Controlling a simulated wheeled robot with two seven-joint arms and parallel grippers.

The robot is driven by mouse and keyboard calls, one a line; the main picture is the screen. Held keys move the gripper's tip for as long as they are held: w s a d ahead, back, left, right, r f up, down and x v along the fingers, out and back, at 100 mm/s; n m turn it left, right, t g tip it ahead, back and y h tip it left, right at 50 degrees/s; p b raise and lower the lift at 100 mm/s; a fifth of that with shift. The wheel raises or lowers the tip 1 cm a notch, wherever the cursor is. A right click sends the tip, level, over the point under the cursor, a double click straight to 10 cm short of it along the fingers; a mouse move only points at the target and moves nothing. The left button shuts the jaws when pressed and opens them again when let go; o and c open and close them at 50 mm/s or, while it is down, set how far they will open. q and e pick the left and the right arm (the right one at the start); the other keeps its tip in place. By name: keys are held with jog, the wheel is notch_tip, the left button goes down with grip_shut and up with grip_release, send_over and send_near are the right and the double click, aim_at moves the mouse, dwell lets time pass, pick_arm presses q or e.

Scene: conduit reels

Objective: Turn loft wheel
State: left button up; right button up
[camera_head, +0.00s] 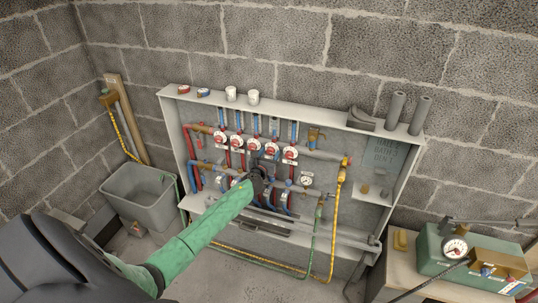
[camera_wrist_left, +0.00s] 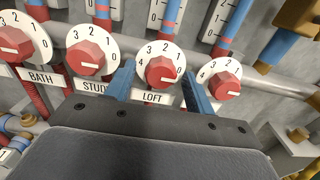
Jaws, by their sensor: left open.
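The loft wheel is a red faceted knob (camera_wrist_left: 162,72) on a white dial numbered 0 to 4, above a LOFT label (camera_wrist_left: 153,97) in the left wrist view. In the head view the left gripper (camera_head: 264,166) is at the panel, hiding parts below the knobs. My right gripper is not in view.
The STUDY knob (camera_wrist_left: 86,58) and an unlabelled-looking knob (camera_wrist_left: 221,85) sit close on either side. Pipes and a gauge (camera_head: 306,180) crowd the panel. A grey bin (camera_head: 142,203) stands left; a bench with a green box (camera_head: 438,258) stands right.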

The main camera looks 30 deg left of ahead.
pick_arm(q)
jog(key=c, duration=1)
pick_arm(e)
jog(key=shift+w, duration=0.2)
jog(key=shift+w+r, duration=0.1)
